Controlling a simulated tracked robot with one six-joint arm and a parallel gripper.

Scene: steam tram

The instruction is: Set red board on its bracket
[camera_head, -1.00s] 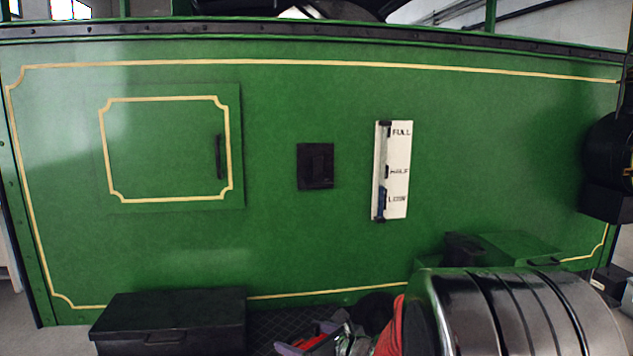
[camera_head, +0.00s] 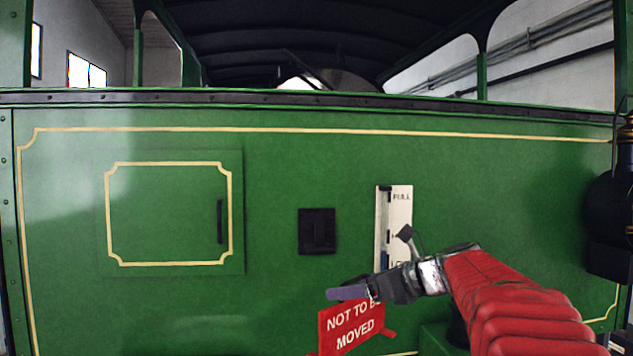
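The red board (camera_head: 345,330), with white lettering "NOT TO BE MOVED", hangs tilted below my gripper (camera_head: 350,293), its lower part cut by the picture's bottom edge. The black square bracket (camera_head: 317,231) is fixed on the green side panel, above and slightly left of the board, in clear view. The board is apart from the bracket.
A white level gauge (camera_head: 394,215) is on the green panel (camera_head: 275,190) right of the bracket, partly hidden by my gripper. A door with a dark handle (camera_head: 220,221) is at left. A black round fitting (camera_head: 608,225) stands at the far right. The panel around the bracket is clear.

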